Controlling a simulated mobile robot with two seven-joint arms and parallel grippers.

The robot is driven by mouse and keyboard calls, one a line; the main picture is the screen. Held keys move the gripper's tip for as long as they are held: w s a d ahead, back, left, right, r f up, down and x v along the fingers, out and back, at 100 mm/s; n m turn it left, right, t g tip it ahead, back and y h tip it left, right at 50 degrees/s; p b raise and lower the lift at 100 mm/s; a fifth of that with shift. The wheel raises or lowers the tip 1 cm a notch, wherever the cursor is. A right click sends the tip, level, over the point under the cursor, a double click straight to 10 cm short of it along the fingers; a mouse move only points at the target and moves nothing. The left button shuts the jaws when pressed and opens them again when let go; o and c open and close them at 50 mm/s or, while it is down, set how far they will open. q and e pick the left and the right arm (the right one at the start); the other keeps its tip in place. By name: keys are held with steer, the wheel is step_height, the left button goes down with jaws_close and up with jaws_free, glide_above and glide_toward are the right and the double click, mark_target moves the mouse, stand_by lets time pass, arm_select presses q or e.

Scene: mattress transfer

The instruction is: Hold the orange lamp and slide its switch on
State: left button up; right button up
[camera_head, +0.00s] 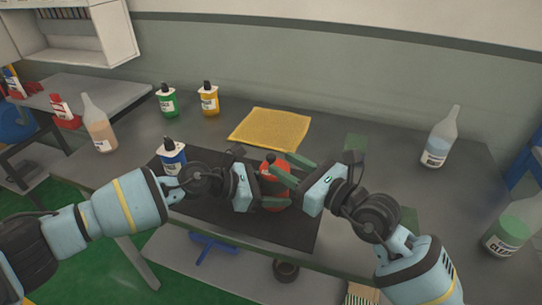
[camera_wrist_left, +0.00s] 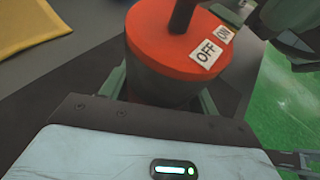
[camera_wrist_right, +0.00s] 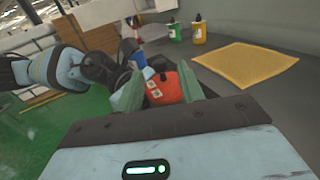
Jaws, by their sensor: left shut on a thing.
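The orange lamp (camera_head: 274,172) stands over the dark mat at the middle of the table. In the left wrist view, its orange-red top (camera_wrist_left: 160,42) carries OFF and ON labels and a dark upright switch stub (camera_wrist_left: 183,17). The stub's exact position along its slot is unclear. My left gripper (camera_head: 262,190) is shut on the lamp's body from the left. My right gripper (camera_head: 284,176) is open at the lamp's right side. In the right wrist view, the lamp (camera_wrist_right: 170,85) appears between and beyond its green fingers.
A yellow cloth (camera_head: 270,128) lies behind the lamp. A blue-labelled bottle (camera_head: 172,155) stands close to my left arm. Green (camera_head: 167,101) and yellow (camera_head: 209,99) bottles stand at the back left. Clear bottles (camera_head: 438,140) stand at the right. The table's back right is fairly free.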

mark_target(275, 159)
steer(key=shift+x, duration=2.5)
jaws_close()
